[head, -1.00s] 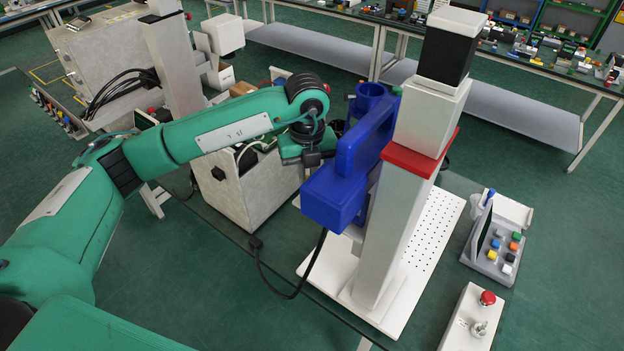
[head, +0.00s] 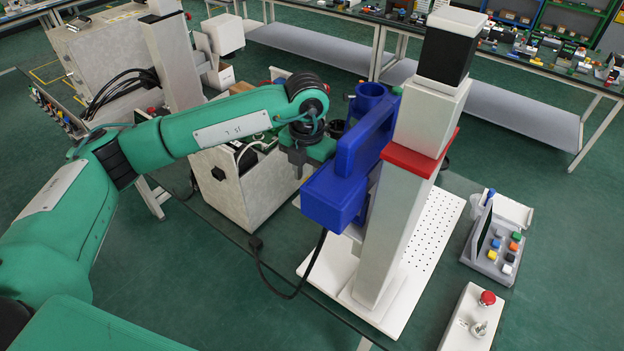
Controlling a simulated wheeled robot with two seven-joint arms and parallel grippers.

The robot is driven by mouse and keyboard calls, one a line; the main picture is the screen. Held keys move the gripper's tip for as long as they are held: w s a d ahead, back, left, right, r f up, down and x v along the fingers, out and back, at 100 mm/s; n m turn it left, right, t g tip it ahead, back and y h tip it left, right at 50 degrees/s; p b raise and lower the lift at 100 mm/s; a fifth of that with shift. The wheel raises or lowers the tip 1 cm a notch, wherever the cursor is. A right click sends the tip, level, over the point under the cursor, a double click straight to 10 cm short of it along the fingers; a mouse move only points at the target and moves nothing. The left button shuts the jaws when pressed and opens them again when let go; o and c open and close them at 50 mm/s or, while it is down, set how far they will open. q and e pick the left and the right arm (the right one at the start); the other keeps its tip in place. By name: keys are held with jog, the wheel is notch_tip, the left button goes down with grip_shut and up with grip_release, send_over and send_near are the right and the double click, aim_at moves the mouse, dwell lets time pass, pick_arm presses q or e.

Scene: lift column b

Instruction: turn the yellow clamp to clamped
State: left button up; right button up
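I see no yellow clamp in the head view; the blue machine and its column may hide it. The blue machine body (head: 338,195) hangs on the pale column (head: 400,215) with a red collar, above a white perforated base plate (head: 432,245). My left arm reaches in from the left, and its grey gripper (head: 297,164) points down just left of the blue body. Its fingertips are too small and dark to tell whether they are open or shut. I cannot tell whether it touches the blue body. My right gripper is out of view.
A black cable (head: 290,290) loops below the blue body. A grey cabinet (head: 235,190) stands behind my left arm. At the right are a button panel (head: 494,250) and a white box with a red knob (head: 472,318). Green floor lies between the benches.

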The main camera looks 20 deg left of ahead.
aim_at(308, 179)
pick_arm(q)
jog(key=shift+r+p, duration=1)
jog(key=shift+r, duration=2.5)
